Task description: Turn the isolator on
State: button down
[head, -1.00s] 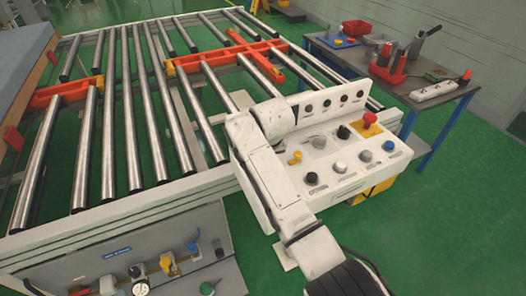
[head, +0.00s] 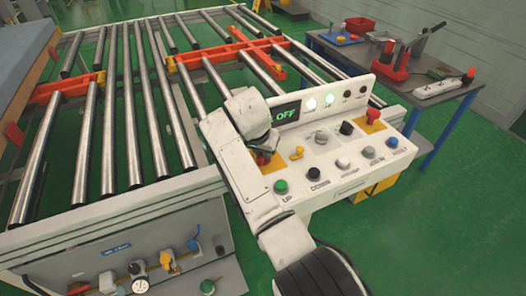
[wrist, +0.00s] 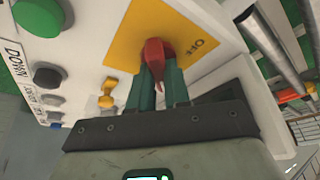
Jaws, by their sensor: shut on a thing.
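The isolator is a red handle (wrist: 154,54) on a yellow plate (wrist: 122,42) with the word OFF printed on it, on the white control box. My gripper (wrist: 160,88) is shut on the red handle, with a dark green finger on each side. In the head view the isolator handle (head: 263,158) shows only partly at the left of the control box (head: 330,185), under my wrist. The box's display (head: 285,113) is lit and shows OFF in green; my arm hides its left end. Two lamps (head: 329,98) beside it glow.
A red emergency stop (head: 373,115) is at the box's right. A yellow switch (head: 297,153), a green button (head: 281,187) and several other controls lie close to my gripper. The roller conveyor (head: 115,120) is behind and left. A tool bench (head: 425,100) stands right.

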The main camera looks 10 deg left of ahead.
jog(key=shift+s+f, duration=0.15)
jog(key=shift+f, duration=0.2)
jog(key=c, duration=1.3)
grip_release()
jog(key=shift+o, duration=1.1)
jog(key=shift+r, duration=0.15)
jog(key=v, duration=1)
jog(key=shift+r+b, duration=0.4)
jog(key=shift+a, duration=0.1)
